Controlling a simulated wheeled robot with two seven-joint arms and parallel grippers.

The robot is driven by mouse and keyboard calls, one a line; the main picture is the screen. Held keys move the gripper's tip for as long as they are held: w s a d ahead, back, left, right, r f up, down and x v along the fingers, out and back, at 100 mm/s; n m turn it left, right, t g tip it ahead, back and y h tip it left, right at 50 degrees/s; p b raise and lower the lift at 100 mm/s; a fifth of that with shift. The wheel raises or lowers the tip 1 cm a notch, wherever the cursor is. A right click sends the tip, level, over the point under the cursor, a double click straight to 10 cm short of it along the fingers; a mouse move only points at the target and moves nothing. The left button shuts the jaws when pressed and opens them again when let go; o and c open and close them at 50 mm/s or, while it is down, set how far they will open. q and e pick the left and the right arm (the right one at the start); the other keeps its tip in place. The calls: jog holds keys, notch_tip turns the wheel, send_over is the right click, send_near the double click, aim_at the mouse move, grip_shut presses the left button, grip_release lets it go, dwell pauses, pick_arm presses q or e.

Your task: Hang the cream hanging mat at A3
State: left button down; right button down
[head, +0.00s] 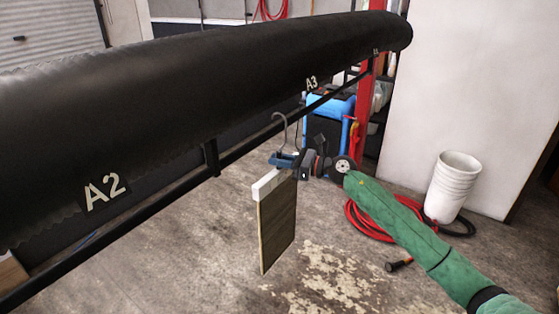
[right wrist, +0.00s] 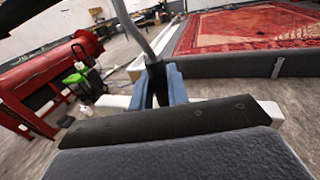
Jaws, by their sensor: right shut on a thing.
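My right gripper (head: 287,160) is shut on the hanger of a mat, below its hook (head: 280,122). The mat (head: 277,226) hangs upright from a white bar (head: 267,185); its visible face looks brown with a pale edge. The label A3 (head: 311,83) is on a long black covered beam (head: 200,75), up and right of the hook. The hook overlaps the thin dark rail (head: 250,140) in the picture; I cannot tell if they touch. The right wrist view shows blue fingers (right wrist: 160,85) around the hook's stem (right wrist: 135,28). My left gripper is out of view.
Label A2 (head: 104,192) is nearer on the beam. A rail post (head: 211,158) stands left of the mat. A blue cart (head: 330,112), a red hose (head: 372,222) and white buckets (head: 452,188) are behind. A red patterned rug (right wrist: 250,32) lies in the wrist view.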

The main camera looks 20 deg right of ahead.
jog(key=shift+f+b, duration=1.1)
jog(key=shift+f, duration=0.15)
jog(key=c, duration=1.3)
grip_release()
jog(key=shift+f, duration=0.1)
